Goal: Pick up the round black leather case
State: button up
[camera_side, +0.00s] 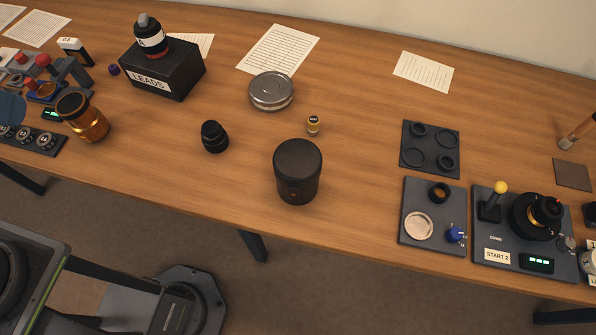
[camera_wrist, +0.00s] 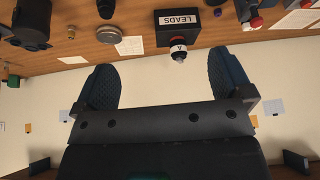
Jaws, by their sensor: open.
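The round black leather case (camera_side: 298,172) stands upright on the wooden table near its front edge, in the middle of the side view. It has a flat round lid and a small clasp low on its front.
A small black lens (camera_side: 214,137) stands left of the case. The LEADS box (camera_side: 160,72) is at the back left. A dark tray (camera_side: 406,236) lies to the right, with clear wood between.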

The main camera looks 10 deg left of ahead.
jog(key=shift+r, duration=0.1)
jog(key=w+d+r+m+g+h, duration=0.1)
jog(key=w+d+r+m+g, duration=0.15)
jog(key=w+d+m, duration=0.45)
jog(key=m+g+y, duration=0.1)
jog(key=m+g, duration=0.2)
jog(key=m, duration=0.4)
send_over(298, 157)
notch_tip(298, 157, down, 12)
jog(key=f, duration=0.7)
jog(key=shift+s+d+f, duration=0.1)
jog(key=shift+s+f, duration=0.1)
jog(key=shift+f, duration=0.1)
jog(key=shift+w+f, duration=0.15)
jog(key=shift+f, duration=2.85)
